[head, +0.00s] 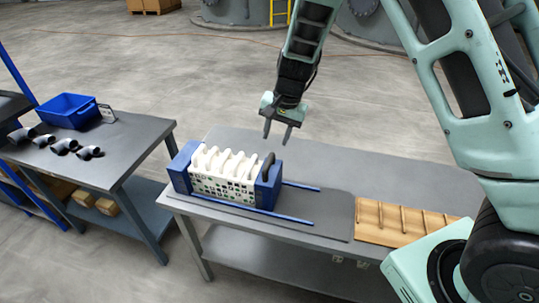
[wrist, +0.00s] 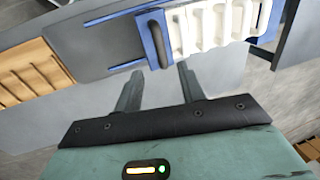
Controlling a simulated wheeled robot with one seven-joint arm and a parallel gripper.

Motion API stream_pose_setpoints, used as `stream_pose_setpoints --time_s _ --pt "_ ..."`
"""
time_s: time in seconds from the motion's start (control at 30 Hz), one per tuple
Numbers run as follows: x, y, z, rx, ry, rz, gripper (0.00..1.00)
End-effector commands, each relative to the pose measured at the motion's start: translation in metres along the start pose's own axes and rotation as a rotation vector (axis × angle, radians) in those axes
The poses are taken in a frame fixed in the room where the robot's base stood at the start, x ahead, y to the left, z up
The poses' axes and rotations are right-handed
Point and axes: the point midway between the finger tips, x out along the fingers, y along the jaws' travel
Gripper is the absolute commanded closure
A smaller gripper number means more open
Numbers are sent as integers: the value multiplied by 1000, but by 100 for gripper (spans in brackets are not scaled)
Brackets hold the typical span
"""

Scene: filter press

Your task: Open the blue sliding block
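The filter press stands on the grey table, with a row of white plates (head: 225,170) between two blue end blocks. The blue sliding block (head: 268,185) is the right end block, with a dark upright handle (head: 268,165) on it. It sits against the white plates. Blue rails (head: 290,219) run on to its right. My gripper (head: 279,136) is open and empty above the table, beyond the press and apart from the handle. In the wrist view my open fingers (wrist: 158,90) point toward the blue block (wrist: 154,42) and its dark handle (wrist: 157,33).
A wooden slatted rack (head: 398,222) lies on the table right of the rails; it also shows in the wrist view (wrist: 30,70). A side table at left holds a blue bin (head: 68,110) and several dark pipe elbows (head: 64,146). The rail stretch right of the block is clear.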

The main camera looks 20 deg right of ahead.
Motion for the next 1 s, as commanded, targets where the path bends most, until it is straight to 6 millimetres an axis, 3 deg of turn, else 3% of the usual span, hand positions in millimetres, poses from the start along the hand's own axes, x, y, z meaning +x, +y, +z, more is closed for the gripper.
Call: stream_pose_setpoints --time_s 0.3,0.5,0.93,1.0 --pt "64 1 0 1 -2 3 60" --pt "89 0 0 0 -1 0 60" --pt "98 0 0 -1 1 -1 60" --pt "98 0 0 -1 1 -1 80"
